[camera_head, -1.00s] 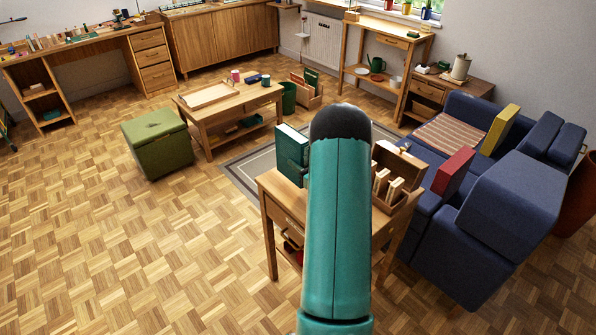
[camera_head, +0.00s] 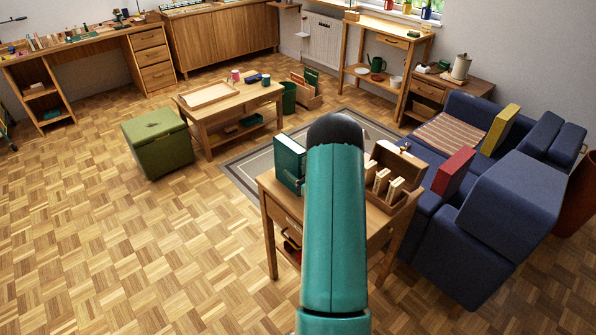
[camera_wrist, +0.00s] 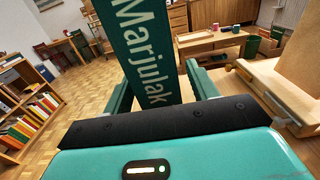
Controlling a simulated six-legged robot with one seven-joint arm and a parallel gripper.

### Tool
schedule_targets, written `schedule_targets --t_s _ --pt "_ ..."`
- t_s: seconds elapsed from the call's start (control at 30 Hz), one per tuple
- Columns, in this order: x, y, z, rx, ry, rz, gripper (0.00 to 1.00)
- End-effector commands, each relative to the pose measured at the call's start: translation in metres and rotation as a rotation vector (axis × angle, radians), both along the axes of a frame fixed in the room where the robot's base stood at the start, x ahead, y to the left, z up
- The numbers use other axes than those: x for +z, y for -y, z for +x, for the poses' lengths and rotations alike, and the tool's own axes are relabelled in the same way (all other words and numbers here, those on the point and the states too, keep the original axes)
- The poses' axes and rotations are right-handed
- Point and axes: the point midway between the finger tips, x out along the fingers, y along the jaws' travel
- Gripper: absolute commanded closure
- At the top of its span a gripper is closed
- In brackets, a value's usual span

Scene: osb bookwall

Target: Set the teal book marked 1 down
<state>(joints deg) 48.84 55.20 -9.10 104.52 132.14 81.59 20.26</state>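The teal book (camera_head: 290,164) stands upright at the back left of the small wooden side table (camera_head: 282,203) in the head view. Its lower edge looks at or very near the tabletop; whether it bears its weight there I cannot tell. In the wrist view the book's spine (camera_wrist: 148,55), lettered "Marjulak", is between the two fingers of my gripper (camera_wrist: 157,90). The mark 1 is not readable. My own arm hides the gripper in the head view.
A wooden rack (camera_head: 402,168) with several light upright pieces stands on the side table's right part. The blue sofa (camera_head: 513,205) is right of it, with a red book (camera_head: 454,171) and a yellow book (camera_head: 500,130). A green box stool (camera_head: 157,143) stands left on open parquet.

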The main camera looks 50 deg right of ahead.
Motion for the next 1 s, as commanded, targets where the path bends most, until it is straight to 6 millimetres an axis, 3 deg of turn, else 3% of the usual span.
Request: schedule_targets --t_s 0.27,0.7,1.0 --pt "0.003 0.000 -0.006 -0.002 -0.001 0.000 0.42" --pt "0.003 -0.009 -0.092 -0.004 -0.001 0.002 0.42" --pt "0.003 -0.013 -0.119 -0.001 0.000 0.000 0.42"
